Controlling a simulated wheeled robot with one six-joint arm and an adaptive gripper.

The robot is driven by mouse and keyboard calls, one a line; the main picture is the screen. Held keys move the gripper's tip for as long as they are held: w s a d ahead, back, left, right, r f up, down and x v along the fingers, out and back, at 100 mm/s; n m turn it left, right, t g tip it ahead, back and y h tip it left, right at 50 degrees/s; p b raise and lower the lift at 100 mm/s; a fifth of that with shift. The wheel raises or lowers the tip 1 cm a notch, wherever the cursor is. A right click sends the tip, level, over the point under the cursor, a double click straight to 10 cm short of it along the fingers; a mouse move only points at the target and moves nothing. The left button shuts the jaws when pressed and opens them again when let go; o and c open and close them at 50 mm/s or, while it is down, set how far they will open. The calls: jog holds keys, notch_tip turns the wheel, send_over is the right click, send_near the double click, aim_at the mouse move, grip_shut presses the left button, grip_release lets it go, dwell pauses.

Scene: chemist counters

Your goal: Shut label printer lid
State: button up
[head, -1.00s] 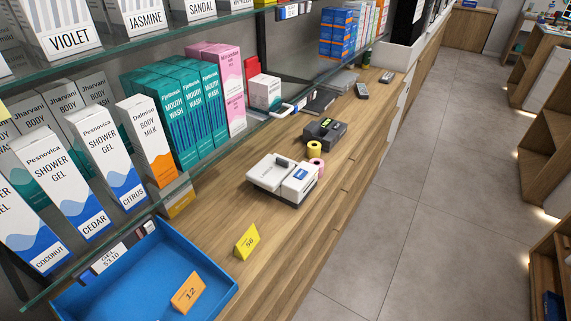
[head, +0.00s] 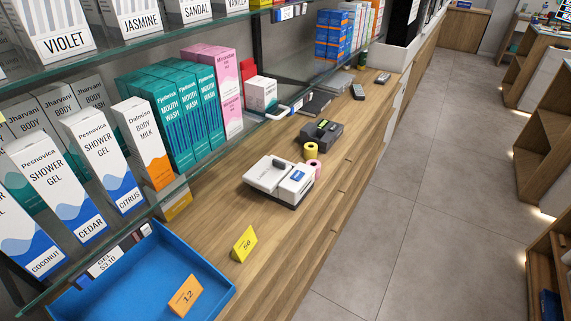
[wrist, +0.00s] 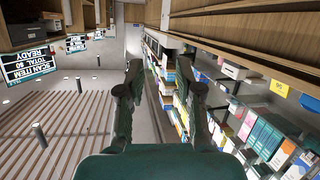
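A white device (head: 279,181) with a blue panel, which looks like the label printer, sits on the wooden counter (head: 225,205) in the head view. Its broad white top part looks slightly raised, but I cannot tell for sure how far the lid is open. A dark grey device (head: 321,133) with a small green display stands behind it. My gripper (wrist: 159,72) shows only in the wrist view. Its two dark fingers are spread apart with nothing between them.
A yellow price card (head: 243,244) and a blue tray (head: 207,263) are nearer. Glass shelves with boxes overhang the counter's left side. The grey floor (head: 420,190) at right is clear.

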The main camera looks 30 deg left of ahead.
jog(key=w+a+f+g+y, duration=0.1)
jog(key=w+a+f, duration=0.25)
jog(key=w, duration=0.35)
jog(key=w+a+f+g+y, duration=0.1)
jog(key=w+a+f, duration=0.1)
jog(key=w+f, duration=0.35)
jog(key=w+a+f+g+y, duration=0.1)
jog(key=w+a+f+y, duration=0.15)
jog(key=w, duration=0.65)
jog(key=n+g+y, duration=0.8)
jog(key=n+g, duration=0.2)
jog(key=n, duration=0.5)
send_near(281, 162)
jog(key=x, duration=0.9)
jog(key=shift+a+f, duration=0.1)
jog(key=shift+a, duration=0.15)
jog(key=shift+c, duration=0.2)
grip_shut()
